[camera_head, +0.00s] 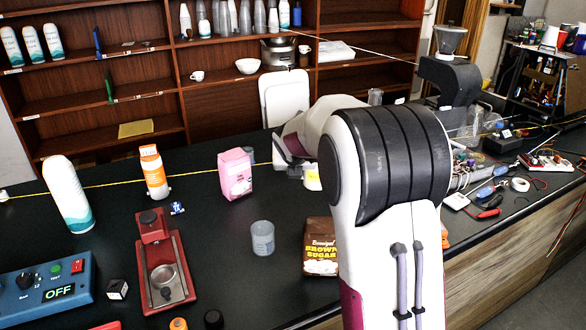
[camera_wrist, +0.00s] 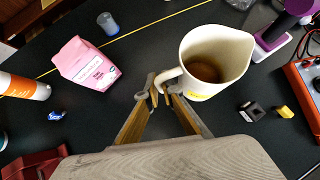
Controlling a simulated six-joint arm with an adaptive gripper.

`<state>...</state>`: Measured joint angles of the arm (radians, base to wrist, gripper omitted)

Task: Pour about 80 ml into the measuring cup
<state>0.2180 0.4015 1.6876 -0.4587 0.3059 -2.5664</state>
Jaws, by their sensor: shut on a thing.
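A cream pitcher (camera_wrist: 216,62) with brown liquid at its bottom fills the upper middle of the wrist view. My gripper (camera_wrist: 160,95) is shut on its handle. The pitcher looks close to upright; whether it touches the counter I cannot tell. In the head view only a small part of the pitcher (camera_head: 312,178) shows beside my arm. A translucent grey-blue cup (camera_head: 262,240), likely the measuring cup, stands upright on the counter in front of the pink bag. It is nearer the camera than the pitcher and apart from it. Its contents cannot be made out.
A pink bag (camera_head: 235,174) stands left of the pitcher, with another small cup (camera_wrist: 107,23) behind it. A brown sugar bag (camera_head: 320,247) is right of the grey-blue cup. A red scale-like device (camera_head: 162,262) and orange-white bottle (camera_head: 153,172) stand left. A yellow cord crosses behind.

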